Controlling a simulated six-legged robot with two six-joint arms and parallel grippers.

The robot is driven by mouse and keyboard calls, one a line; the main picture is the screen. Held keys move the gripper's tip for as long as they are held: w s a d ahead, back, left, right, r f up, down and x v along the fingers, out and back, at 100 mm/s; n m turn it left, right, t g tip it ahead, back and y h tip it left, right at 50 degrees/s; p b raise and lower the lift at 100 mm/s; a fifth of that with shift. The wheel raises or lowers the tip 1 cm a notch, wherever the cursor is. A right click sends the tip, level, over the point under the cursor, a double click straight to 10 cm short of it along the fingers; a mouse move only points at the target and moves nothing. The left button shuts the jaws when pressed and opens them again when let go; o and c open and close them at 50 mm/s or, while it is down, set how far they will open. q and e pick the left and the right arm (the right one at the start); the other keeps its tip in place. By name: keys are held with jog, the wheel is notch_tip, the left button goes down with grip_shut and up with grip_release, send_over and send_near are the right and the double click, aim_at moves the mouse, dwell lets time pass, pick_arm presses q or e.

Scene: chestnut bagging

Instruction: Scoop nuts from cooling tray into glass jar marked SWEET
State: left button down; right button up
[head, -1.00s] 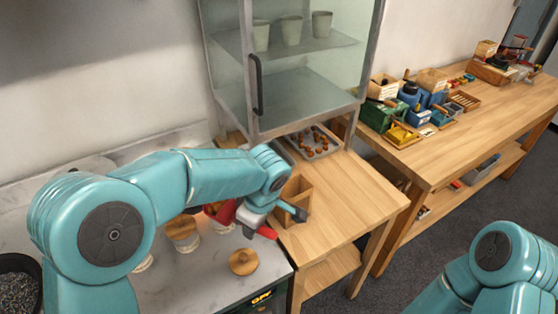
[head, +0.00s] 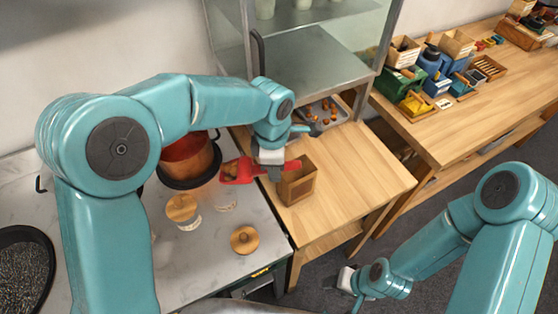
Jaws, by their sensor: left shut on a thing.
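My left gripper (head: 270,168) is shut on the handle of a red scoop (head: 238,172). The scoop's bowl points left, near the open glass jar (head: 225,201) on the marble counter; whether it holds nuts I cannot tell. The cooling tray (head: 343,114) with several brown nuts (head: 325,113) lies on the wooden table beyond my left gripper, partly under the glass cabinet. No SWEET marking is readable. A round wooden lid (head: 244,239) lies on the counter. My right gripper (head: 347,281) hangs low at the bottom, apart from these things; its finger opening is unclear.
An open wooden box (head: 297,187) stands just right of the scoop. A lidded jar (head: 183,211) and a copper-red pot (head: 189,158) stand left. A dark pan (head: 22,270) is at far left. The wooden table's front is clear.

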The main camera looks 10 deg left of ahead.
pick_arm(q)
jog(key=shift+a+r+h, duration=0.65)
jog(key=shift+r+h, duration=0.05)
jog(key=shift+h, duration=0.4)
jog(key=a+r+h+b, duration=0.1)
jog(key=b, duration=0.1)
jog(key=a+r+h+b, duration=0.1)
jog(key=r+h+b, duration=0.1)
jog(key=shift+s+a+t+b, duration=0.2)
jog(key=shift+s+t+b, duration=0.15)
jog(key=shift+t, duration=0.05)
jog(key=a+r+h+b, duration=0.1)
jog(key=a+r+h, duration=0.2)
jog(key=a+h, duration=0.2)
jog(key=shift+s+r+t, duration=0.25)
jog(key=shift+r+t, duration=0.05)
jog(key=shift+r, duration=0.1)
pick_arm(e)
notch_tip(320, 180, down, 7)
jog(key=shift+s+r, duration=0.2)
jog(key=shift+s, duration=0.05)
pick_arm(q)
jog(key=shift+w, duration=0.15)
pick_arm(e)
jog(key=shift+w, duration=0.1)
pick_arm(q)
jog(key=shift+d, duration=0.1)
